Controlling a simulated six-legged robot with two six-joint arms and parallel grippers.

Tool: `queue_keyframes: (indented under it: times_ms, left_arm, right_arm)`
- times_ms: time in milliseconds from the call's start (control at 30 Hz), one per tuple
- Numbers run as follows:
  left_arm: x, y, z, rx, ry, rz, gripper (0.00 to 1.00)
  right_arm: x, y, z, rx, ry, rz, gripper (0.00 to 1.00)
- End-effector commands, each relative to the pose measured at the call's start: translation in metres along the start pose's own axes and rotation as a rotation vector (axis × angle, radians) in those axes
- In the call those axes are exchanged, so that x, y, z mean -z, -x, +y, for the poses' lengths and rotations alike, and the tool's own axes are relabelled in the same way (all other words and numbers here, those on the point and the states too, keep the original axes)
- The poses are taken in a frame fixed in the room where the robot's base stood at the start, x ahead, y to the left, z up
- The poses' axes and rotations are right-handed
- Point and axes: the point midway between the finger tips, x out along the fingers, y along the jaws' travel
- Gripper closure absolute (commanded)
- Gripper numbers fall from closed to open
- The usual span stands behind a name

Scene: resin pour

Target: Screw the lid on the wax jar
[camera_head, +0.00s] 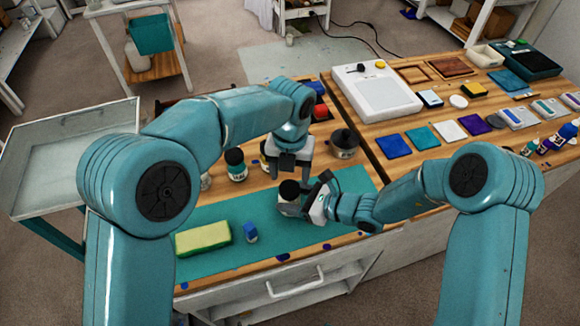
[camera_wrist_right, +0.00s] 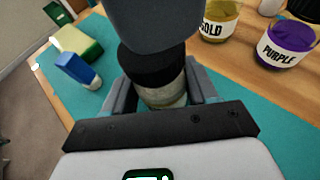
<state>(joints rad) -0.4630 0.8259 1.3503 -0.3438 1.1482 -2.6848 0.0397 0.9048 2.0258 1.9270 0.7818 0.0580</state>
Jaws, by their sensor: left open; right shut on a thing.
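The wax jar (camera_head: 285,208) stands on the teal mat, a pale jar with a dark lid (camera_head: 289,189) on its top. In the right wrist view the jar (camera_wrist_right: 164,97) sits between my right gripper's (camera_wrist_right: 162,100) fingers, and the black lid (camera_wrist_right: 150,68) covers its mouth. How far the lid is threaded cannot be told. My right gripper (camera_head: 302,207) is shut on the jar from the right. My left gripper (camera_head: 289,174) is open and points down just above the lid. In the right wrist view a grey part of it hides some of the lid.
A yellow-green sponge (camera_head: 203,238) and a small blue-and-white bottle (camera_head: 250,232) lie left on the mat (camera_head: 232,262). Behind stand a dark-lidded jar (camera_head: 236,165) and a dark pot (camera_head: 344,143). Gold (camera_wrist_right: 220,18) and purple (camera_wrist_right: 287,42) jars show in the right wrist view.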

Motion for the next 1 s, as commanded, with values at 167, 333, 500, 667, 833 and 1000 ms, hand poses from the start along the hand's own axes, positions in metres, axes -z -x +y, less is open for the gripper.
queue_keyframes:
  times_ms: [167,333,500,667,833,1000]
  left_arm:
    - [0.001,0.0,0.001,-0.003,0.397,0.005,0.37]
    - [0.002,0.0,0.001,-0.009,0.86,0.009,0.37]
    - [0.003,0.002,0.002,-0.017,1.323,0.01,0.37]
    - [0.004,0.004,0.002,-0.024,1.758,0.008,0.37]
    - [0.004,0.007,0.003,-0.029,2.22,0.003,0.37]
    - [0.004,0.011,0.003,-0.034,2.684,-0.005,0.37]
  right_arm:
    - [0.001,0.0,0.001,-0.002,-0.001,0.002,1.0]
    - [0.001,0.0,0.001,-0.002,-0.001,0.002,1.0]
    - [0.001,0.0,0.001,-0.002,-0.001,0.002,1.0]
    - [0.001,0.0,0.001,-0.002,-0.001,0.002,1.0]
    - [0.001,0.0,0.001,-0.002,-0.001,0.002,1.0]
    - [0.001,0.0,0.001,-0.002,-0.001,0.002,1.0]
